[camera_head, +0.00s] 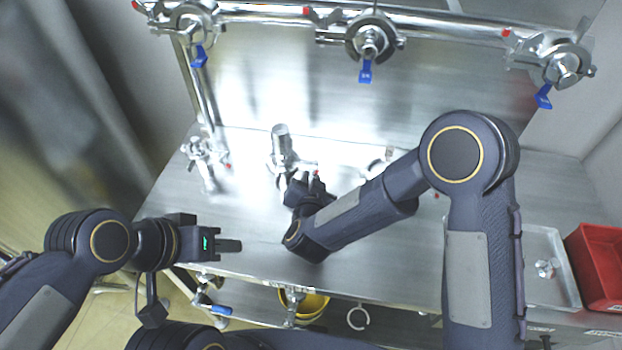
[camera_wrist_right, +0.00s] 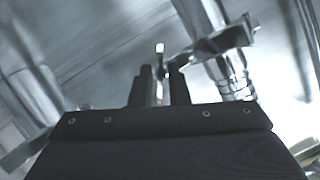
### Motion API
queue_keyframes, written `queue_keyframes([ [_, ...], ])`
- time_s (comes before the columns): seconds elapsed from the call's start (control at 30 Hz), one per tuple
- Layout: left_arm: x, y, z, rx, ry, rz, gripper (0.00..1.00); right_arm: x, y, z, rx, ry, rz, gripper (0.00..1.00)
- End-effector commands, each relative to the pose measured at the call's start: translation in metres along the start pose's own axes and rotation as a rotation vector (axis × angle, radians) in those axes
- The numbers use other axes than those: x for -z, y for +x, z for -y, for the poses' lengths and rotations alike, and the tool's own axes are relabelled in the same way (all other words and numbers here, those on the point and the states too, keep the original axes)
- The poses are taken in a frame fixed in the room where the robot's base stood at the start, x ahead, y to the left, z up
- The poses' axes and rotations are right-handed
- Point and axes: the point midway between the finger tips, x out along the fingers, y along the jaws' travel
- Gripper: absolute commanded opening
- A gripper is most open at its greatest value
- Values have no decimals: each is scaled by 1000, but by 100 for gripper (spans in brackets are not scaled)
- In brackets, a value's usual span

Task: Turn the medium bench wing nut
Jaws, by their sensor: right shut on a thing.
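The medium bench fitting (camera_head: 283,150) is a silver upright pipe with a clamp around it, standing on the steel bench. In the right wrist view its clamp (camera_wrist_right: 225,42) is just right of the fingertips. My right gripper (camera_head: 311,179) is low at the clamp, on its right side. In the right wrist view the gripper (camera_wrist_right: 162,76) is shut on the wing nut (camera_wrist_right: 159,88), a small bright piece between the dark fingers; the wing nut is mostly hidden. My left gripper (camera_head: 229,245) is over the bench's front left edge, seen edge-on, with nothing visible in it.
Other clamped fittings stand on the bench at left (camera_head: 205,152) and partly behind my right forearm. A pipe with blue-handled valves (camera_head: 366,70) runs along the back. A metal tray (camera_head: 545,240) and red bin (camera_head: 600,265) are at right. A yellow bucket (camera_head: 314,305) is below.

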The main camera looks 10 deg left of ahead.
Motion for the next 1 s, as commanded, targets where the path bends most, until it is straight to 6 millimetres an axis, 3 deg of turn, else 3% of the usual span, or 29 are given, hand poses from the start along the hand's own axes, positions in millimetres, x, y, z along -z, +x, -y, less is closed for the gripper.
queue_keyframes([
  [1.0, 10, -20, -9, 0, 0, 0, 36, -2, -1, 2, -124, -304, 7, 0],
])
